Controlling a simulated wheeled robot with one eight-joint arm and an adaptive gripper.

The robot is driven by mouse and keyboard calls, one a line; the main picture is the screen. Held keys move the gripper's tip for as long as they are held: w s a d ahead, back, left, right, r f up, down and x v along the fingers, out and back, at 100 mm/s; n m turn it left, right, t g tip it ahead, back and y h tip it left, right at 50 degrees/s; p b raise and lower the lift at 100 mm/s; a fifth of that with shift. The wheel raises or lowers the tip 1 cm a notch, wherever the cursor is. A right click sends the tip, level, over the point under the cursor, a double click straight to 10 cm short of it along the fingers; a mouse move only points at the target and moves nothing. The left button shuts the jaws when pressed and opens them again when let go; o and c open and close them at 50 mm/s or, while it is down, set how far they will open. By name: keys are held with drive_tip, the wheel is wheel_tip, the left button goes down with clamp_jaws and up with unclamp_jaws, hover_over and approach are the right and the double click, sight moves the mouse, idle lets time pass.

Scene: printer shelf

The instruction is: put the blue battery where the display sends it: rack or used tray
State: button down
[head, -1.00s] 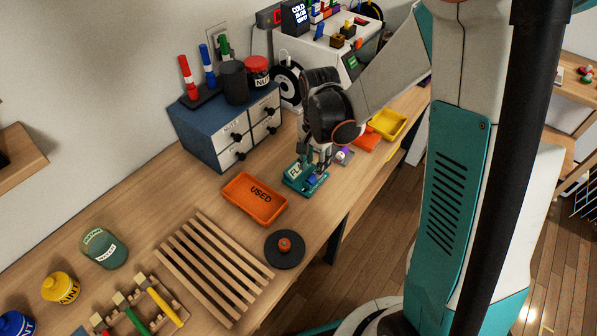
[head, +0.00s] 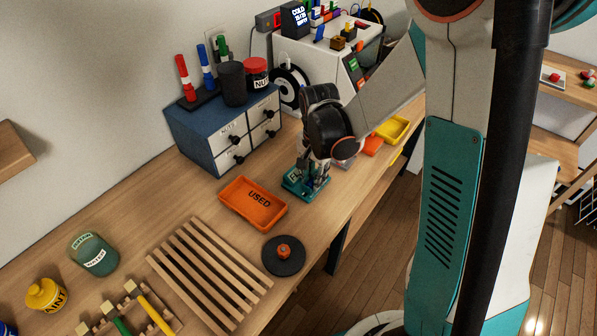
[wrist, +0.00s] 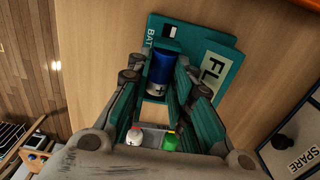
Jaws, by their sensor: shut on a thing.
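The blue battery (wrist: 160,75) is between my gripper's fingers in the wrist view, at the teal battery tester. My gripper (wrist: 162,82) is shut on it; it also shows in the head view (head: 313,176), pointing down over the tester. The teal tester (head: 303,190) lies on the bench; its pale display (wrist: 213,73) shows "FL", the rest cut off by a finger. I cannot tell whether the battery still touches the tester. The orange tray marked USED (head: 238,209) stands left of the tester and looks empty. I cannot identify the rack for certain.
A grey tray (wrist: 152,138) with a white and a green item lies beside the tester. Orange and yellow trays (head: 392,128) stand beyond. A drawer box (head: 205,135) is behind, a slatted wooden board (head: 205,262) and black disc (head: 270,262) are nearer.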

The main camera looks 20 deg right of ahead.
drive_tip(key=shift+r, duration=0.1)
drive_tip(key=shift+r+p, duration=2.35)
drive_tip(key=shift+r, duration=1.1)
